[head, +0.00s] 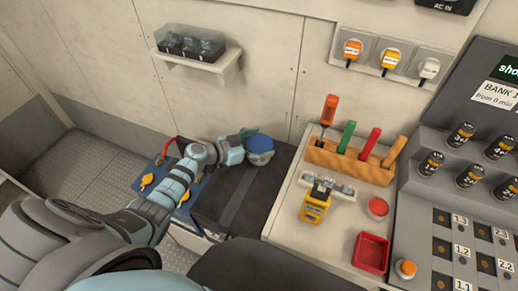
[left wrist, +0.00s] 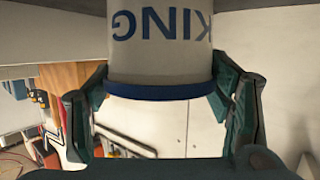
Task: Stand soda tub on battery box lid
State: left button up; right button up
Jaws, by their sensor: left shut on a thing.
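My left gripper (head: 249,141) is shut on the soda tub (head: 260,146), whose blue lid shows in the head view. In the left wrist view the tub (left wrist: 160,50) is white with blue "KING" lettering upside down and a blue rim, between the teal fingers. The black battery box lid (head: 222,205) lies below and in front of the gripper, with a grey strap across it. The tub is over or near the lid's far right part. Its base is hidden, so I cannot tell whether it touches the lid. My right gripper is not in view.
A blue battery with yellow caps (head: 147,180) is left of the lid, partly behind my arm. A wall shelf (head: 205,62) is above.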

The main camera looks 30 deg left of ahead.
pick_arm(q)
jog(key=shift+r, duration=0.1)
jog(key=o, duration=1.5)
jog(key=shift+o, duration=0.6)
jog(key=shift+r+p, duration=0.1)
jog(key=shift+p, duration=0.25)
jog(key=p+v, duration=0.3)
jog(key=v, duration=0.9)
jog(key=shift+a, duration=0.1)
